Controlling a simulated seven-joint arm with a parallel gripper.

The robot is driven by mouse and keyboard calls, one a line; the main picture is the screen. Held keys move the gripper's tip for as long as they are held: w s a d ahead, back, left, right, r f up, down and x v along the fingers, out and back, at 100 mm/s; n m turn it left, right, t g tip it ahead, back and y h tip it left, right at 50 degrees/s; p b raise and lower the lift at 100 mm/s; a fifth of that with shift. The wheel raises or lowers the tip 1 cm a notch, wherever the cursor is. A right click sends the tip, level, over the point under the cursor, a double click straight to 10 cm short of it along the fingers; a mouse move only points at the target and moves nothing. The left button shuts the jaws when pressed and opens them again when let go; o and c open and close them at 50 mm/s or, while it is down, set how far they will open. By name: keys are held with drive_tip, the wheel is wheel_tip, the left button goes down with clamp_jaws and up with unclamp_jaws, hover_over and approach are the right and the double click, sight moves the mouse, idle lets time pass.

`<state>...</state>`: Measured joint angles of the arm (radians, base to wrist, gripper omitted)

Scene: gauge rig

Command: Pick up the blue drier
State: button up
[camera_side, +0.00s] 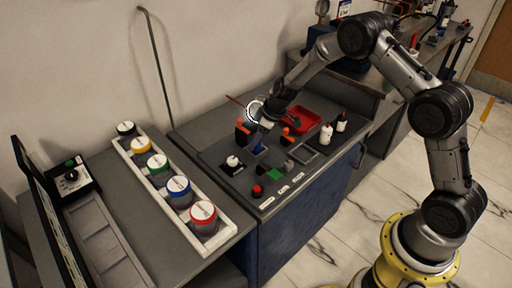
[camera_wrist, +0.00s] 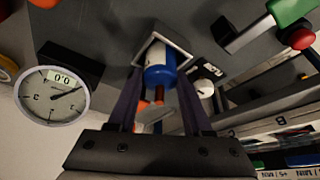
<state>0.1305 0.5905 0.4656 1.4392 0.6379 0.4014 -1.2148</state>
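In the wrist view a small cylinder with a blue band and a white end (camera_wrist: 159,66), which looks like the blue drier, stands in a square metal-rimmed socket. The two dark fingers of my gripper (camera_wrist: 160,78) lie on either side of it, apart from each other. Whether they press on it or leave a gap is not clear. In the side view my gripper (camera_side: 260,140) points down over the middle of the dark work panel (camera_side: 222,176). The cylinder cannot be made out separately there.
Orange parts (camera_side: 288,134) stand close beside my gripper. A red tray (camera_side: 306,117) and small bottles (camera_side: 326,133) are to the right. A white rack (camera_side: 228,232) of jars with coloured lids, one blue (camera_side: 178,185), lies left. A round gauge (camera_wrist: 53,96) shows in the wrist view.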

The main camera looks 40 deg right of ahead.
clamp_jaws()
drive_tip(key=shift+r, duration=0.1)
